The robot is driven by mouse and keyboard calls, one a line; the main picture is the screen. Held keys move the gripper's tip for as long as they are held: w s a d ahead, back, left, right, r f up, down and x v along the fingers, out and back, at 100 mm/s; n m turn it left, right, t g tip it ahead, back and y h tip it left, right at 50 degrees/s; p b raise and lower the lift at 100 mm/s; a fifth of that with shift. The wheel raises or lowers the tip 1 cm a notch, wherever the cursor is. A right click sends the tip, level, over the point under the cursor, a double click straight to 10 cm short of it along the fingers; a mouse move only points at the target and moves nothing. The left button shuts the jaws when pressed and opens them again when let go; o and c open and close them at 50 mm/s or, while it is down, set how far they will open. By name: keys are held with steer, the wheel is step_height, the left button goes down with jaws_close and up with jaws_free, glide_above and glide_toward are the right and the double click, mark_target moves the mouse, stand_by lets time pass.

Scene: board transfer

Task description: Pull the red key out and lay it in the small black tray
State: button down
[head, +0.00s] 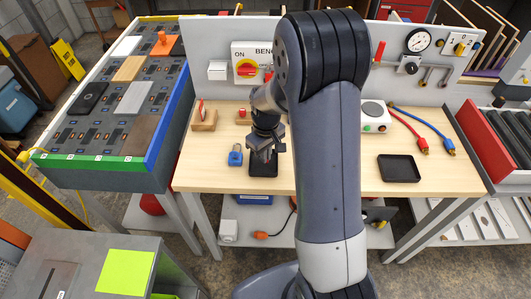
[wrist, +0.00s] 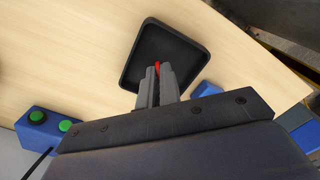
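The small black tray (wrist: 150,30) lies on the wooden bench under my gripper (wrist: 158,82). In the head view the tray (head: 263,170) shows partly below my gripper (head: 266,148). The fingers are nearly together, with a small red piece, the red key (wrist: 157,67), showing between their tips. Most of the key is hidden by the fingers. The tips are over the tray's near part in the wrist view; I cannot tell whether the key touches the tray floor. The tray looks otherwise empty.
A blue padlock (head: 235,155) stands close beside the tray. A blue box with green buttons (wrist: 48,128) is on the other side in the wrist view. A second black tray (head: 399,168) lies at the right. A switch panel (head: 252,62) stands behind.

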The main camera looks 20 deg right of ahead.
steer(key=c, duration=1.6)
jaws_free()
steer(key=shift+o, duration=0.2)
